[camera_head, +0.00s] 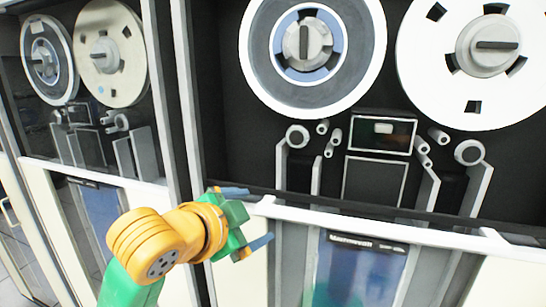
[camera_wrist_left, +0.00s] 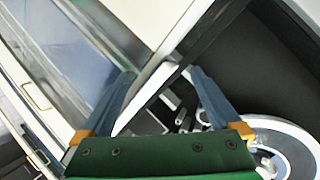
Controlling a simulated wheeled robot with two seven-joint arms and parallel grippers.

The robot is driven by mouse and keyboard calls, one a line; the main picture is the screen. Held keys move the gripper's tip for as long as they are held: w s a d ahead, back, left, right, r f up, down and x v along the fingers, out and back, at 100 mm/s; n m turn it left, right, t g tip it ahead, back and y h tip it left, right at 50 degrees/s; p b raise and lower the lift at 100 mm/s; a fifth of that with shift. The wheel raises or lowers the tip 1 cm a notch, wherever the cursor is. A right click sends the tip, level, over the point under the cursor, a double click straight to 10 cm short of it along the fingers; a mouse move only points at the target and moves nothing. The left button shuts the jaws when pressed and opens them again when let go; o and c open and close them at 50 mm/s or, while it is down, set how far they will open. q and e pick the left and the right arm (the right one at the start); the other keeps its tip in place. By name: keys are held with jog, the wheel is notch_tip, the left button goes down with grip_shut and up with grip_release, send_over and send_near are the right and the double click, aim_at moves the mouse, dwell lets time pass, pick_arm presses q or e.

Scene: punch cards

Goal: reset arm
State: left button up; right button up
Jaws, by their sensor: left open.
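My left gripper (camera_head: 259,215) is green with two blue fingers, at the end of my orange and green arm. It is in front of the right tape cabinet, by the left end of the white ledge (camera_head: 350,223) below the reels. The fingers are spread apart. In the left wrist view the two blue fingers (camera_wrist_left: 163,78) are open, and a white edge (camera_wrist_left: 155,88) shows between them. I cannot tell whether they touch it. Nothing is clearly held. My right gripper is not in view.
A second tape cabinet with a cream reel (camera_head: 128,72) stands at left. A blue-tinted window panel (camera_head: 360,270) is below the ledge.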

pick_arm(q)
jog(key=s+a+f+n+g+y, duration=0.1)
jog(key=s+a+f+n+g, duration=0.15)
jog(key=f, duration=0.85)
jog(key=s+a+f+n+g+y, duration=0.1)
jog(key=s+a+f+n, duration=0.25)
jog(key=f, duration=0.85)
jog(key=s+a+f+n+g+y, duration=0.2)
jog(key=s+a+f+n, duration=0.1)
jog(key=s+f, duration=0.55)
jog(key=s+a+f+n+g+y, duration=0.1)
jog(key=s+a+f+n+g, duration=0.3)
jog(key=s, duration=0.7)
notch_tip(320, 180, down, 20)
jog(key=s+r+m, duration=0.1)
jog(key=s, duration=0.2)
jog(key=s+a+f+g, duration=0.1)
jog(key=s+a+f, duration=0.1)
jog(key=s+f, duration=0.7)
jog(key=shift+s, duration=1.05)
